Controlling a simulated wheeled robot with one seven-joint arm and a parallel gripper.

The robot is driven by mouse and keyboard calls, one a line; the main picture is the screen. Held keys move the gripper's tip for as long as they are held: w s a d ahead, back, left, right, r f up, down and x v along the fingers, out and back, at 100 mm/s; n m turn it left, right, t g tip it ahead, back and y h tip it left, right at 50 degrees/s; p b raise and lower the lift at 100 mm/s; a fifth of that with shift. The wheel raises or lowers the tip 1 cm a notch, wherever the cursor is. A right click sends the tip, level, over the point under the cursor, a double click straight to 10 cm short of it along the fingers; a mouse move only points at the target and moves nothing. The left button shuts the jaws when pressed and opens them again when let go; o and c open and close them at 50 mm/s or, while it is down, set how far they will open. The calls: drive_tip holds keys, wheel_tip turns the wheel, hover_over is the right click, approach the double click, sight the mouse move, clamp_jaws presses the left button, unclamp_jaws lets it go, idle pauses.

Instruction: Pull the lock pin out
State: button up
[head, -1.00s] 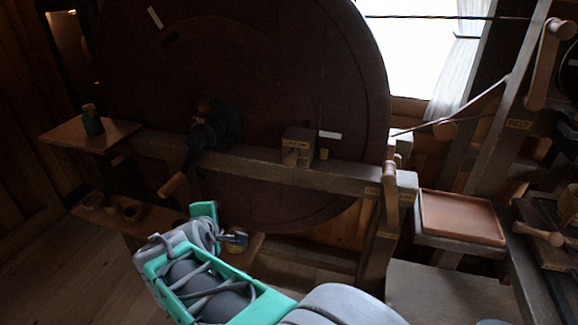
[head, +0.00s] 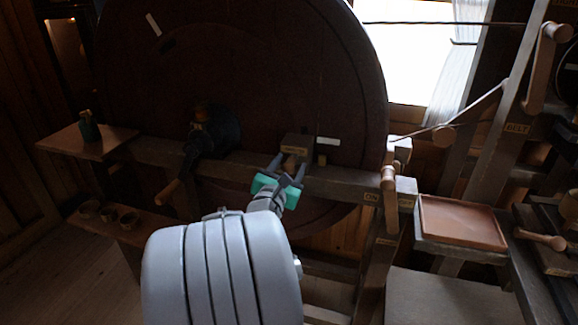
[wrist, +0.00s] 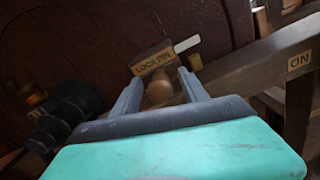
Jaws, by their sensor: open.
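The lock pin (wrist: 160,90) shows a round wooden knob below a block labelled LOCK PIN (wrist: 154,58) in the wrist view. The same block (head: 297,144) sits on the wooden beam in front of the big wheel in the head view. My gripper (head: 288,165) is open in front of the block. In the wrist view its two grey fingers (wrist: 160,86) stand on either side of the knob, apart from each other. I cannot tell whether either finger touches the knob. In the head view the knob is hidden or too dark to make out.
The large dark wheel (head: 240,60) stands right behind the beam (head: 345,183). A lever (head: 389,190) by the ON label is to the right, with a brown tray (head: 462,222) beyond it. A crank handle (head: 168,190) sticks out at the left. A small shelf (head: 75,145) holds a green bottle.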

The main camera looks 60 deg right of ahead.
drive_tip(key=shift+c, duration=0.3)
clamp_jaws()
idle(1.1)
